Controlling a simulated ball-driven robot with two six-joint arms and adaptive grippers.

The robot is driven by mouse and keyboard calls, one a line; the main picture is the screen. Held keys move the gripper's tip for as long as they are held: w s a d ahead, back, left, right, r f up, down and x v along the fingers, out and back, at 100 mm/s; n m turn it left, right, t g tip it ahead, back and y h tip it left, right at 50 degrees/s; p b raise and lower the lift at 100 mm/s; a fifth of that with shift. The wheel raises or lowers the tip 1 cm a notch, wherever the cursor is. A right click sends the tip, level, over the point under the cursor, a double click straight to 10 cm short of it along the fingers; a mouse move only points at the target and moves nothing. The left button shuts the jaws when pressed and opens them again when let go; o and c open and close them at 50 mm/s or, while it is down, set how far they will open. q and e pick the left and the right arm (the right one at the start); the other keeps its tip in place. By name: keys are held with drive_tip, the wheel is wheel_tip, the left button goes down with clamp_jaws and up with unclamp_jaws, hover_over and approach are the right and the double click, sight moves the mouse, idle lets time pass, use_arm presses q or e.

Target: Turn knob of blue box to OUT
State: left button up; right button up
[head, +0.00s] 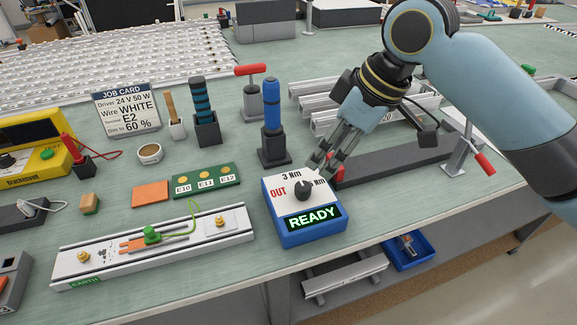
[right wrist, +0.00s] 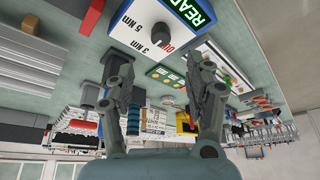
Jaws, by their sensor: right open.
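The blue box (head: 310,231) stands near the front edge of the bench, with a white sloped top and a lit READY display (head: 314,217). Its dark round knob (head: 303,190) sits among the labels: red OUT at left, 3 Nm behind, 5 Nm at right, partly hidden in the head view. I cannot tell which label the knob points at. My right gripper (head: 322,163) is open and empty, just behind and right of the knob, apart from it. In the right wrist view the knob (right wrist: 165,24) shows beyond the spread fingers (right wrist: 160,80). My left gripper is not in view.
A blue screwdriver in a dark stand (head: 274,153) is close behind the box. A grey bar (head: 395,160) and metal rails lie to the right. A white earth rail (head: 150,250) and a green terminal board (head: 206,181) are at left. Bench edge is close in front.

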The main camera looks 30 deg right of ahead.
sight(303, 186)
drive_tip(key=x, duration=1)
drive_tip(key=shift+w+a+f, duration=0.1)
drive_tip(key=shift+a+f, duration=0.05)
drive_tip(key=shift+f, duration=0.05)
clamp_jaws()
